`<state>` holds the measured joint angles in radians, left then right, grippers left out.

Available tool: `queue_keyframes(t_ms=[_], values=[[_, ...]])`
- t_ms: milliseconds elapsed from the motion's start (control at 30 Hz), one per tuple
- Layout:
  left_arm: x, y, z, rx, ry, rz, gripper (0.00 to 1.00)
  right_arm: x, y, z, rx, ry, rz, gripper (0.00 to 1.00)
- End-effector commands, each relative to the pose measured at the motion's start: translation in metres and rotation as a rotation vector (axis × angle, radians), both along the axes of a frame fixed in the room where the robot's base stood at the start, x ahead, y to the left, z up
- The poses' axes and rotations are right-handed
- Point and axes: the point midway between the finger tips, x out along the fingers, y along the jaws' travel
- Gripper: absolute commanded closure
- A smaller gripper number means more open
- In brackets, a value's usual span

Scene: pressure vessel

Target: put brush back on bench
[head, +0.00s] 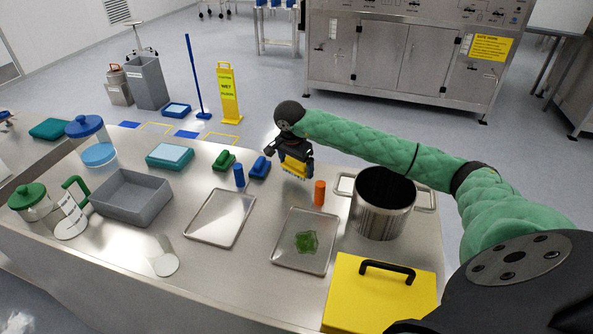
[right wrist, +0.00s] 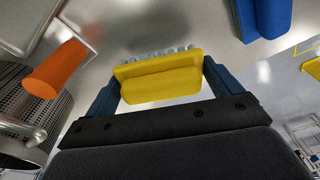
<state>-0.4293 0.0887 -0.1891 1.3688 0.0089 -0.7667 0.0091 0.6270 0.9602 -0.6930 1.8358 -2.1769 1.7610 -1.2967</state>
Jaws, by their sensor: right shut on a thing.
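My right gripper (head: 293,158) is shut on a yellow brush (head: 294,168), near the far edge of the steel bench (head: 262,262). In the right wrist view the yellow brush (right wrist: 160,78) sits between the two blue fingers, with pale bristle tufts along its far side. I cannot tell whether the brush touches the bench or hangs just above it. A blue brush (head: 260,168) and a green brush (head: 224,161) lie on the bench to its left. My left gripper is not in view.
An orange cylinder (head: 319,193) and a steel pot (head: 382,205) stand to the right of the brush. A blue cylinder (head: 239,176) stands to the left. Two metal trays lie nearer, one with green matter (head: 306,241). A yellow box (head: 375,300) is at front right.

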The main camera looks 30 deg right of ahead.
Motion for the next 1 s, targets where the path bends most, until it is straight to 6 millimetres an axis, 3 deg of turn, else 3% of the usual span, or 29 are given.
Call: queue_keyframes(t_ms=[400, 967, 1000], values=[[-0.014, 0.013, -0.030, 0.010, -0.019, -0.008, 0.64, 0.000, 0.000, -0.034, 0.000, 0.001, -0.001, 0.31], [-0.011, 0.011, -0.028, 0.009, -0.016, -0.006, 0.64, 0.000, 0.000, -0.039, -0.001, 0.000, 0.000, 0.31], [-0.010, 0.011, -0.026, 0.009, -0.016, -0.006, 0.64, 0.000, 0.000, -0.038, -0.001, 0.000, 0.000, 0.02]])
